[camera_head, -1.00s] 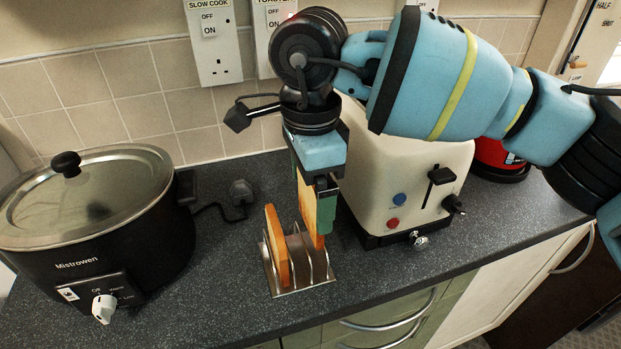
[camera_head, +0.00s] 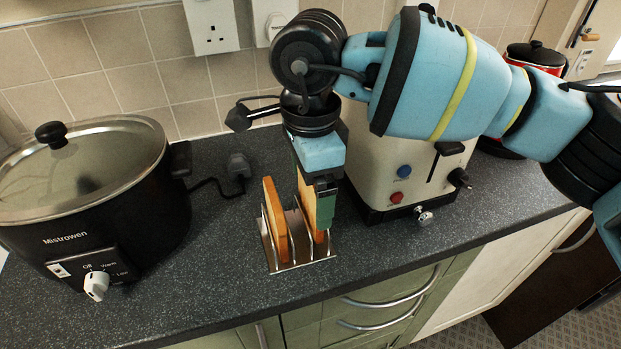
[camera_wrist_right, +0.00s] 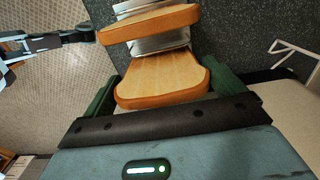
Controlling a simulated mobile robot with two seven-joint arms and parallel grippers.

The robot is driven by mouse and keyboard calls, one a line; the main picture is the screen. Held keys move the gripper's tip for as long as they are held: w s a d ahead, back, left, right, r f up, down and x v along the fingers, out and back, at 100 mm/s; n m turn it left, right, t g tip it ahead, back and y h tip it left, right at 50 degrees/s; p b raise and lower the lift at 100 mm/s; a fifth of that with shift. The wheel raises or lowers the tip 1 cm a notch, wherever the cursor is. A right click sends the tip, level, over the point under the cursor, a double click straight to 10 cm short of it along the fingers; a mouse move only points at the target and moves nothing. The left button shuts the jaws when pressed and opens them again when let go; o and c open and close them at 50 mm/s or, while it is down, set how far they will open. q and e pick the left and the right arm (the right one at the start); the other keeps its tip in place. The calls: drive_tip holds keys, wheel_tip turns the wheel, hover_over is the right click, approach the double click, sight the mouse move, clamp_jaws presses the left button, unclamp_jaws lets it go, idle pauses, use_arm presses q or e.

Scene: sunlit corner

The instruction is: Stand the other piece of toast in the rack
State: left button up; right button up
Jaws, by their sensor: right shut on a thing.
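The metal toast rack (camera_head: 304,266) stands on the worktop, left of the toaster. One piece of toast (camera_head: 275,220) stands in its left part; it also shows at the top of the right wrist view (camera_wrist_right: 150,22). My right gripper (camera_head: 318,200) is above the rack's right part, shut on the other piece of toast (camera_head: 306,205). That toast is upright, with its lower end down between the rack's wires. Whether it touches the base is unclear. In the right wrist view the held toast (camera_wrist_right: 160,80) sits between the green fingers.
A cream toaster (camera_head: 385,190) stands close to the right of the gripper. A black slow cooker (camera_head: 110,225) with a glass lid is at the left. A plug and cable (camera_head: 238,168) lie behind the rack. Worktop (camera_head: 225,290) in front is clear.

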drive_tip(key=o, duration=0.6)
drive_tip(key=shift+r, duration=3.9)
